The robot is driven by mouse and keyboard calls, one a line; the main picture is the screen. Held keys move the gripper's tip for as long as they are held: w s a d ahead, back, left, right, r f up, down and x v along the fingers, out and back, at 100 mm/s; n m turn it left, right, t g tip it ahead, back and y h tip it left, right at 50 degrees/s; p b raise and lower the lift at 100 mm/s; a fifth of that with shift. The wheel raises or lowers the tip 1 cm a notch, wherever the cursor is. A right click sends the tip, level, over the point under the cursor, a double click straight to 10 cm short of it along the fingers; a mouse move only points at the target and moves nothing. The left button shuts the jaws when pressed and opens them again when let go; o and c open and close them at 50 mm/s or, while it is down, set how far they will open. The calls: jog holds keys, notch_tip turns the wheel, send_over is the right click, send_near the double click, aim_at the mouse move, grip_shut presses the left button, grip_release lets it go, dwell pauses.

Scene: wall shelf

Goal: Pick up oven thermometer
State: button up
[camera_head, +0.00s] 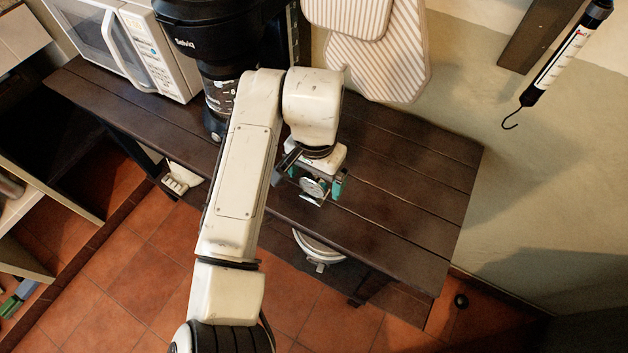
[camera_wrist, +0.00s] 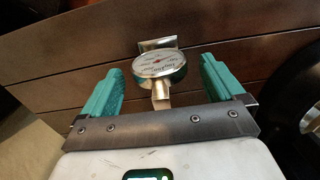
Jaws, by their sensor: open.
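The oven thermometer (camera_wrist: 160,66) has a round white dial in a metal case, with a metal bracket above and below the dial. It stands on the dark wooden shelf (camera_wrist: 60,65). In the head view the thermometer (camera_head: 313,187) shows near the shelf's front edge, just below my wrist. My gripper (camera_wrist: 161,78) is open, with one teal finger on each side of the thermometer and a visible gap to both. My gripper also shows in the head view (camera_head: 310,183), partly covered by my wrist.
A white microwave (camera_head: 137,45) and a black coffee machine (camera_head: 215,45) stand on the shelf's left part. Striped cloth mitts (camera_head: 375,50) and a hanging scale (camera_head: 562,58) are on the wall. A round pale object (camera_head: 318,250) is below the shelf edge. The shelf's right side is clear.

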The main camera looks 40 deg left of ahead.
jog(key=shift+f, duration=0.45)
jog(key=c, duration=1.1)
jog(key=shift+r, duration=0.15)
jog(key=shift+c, duration=0.2)
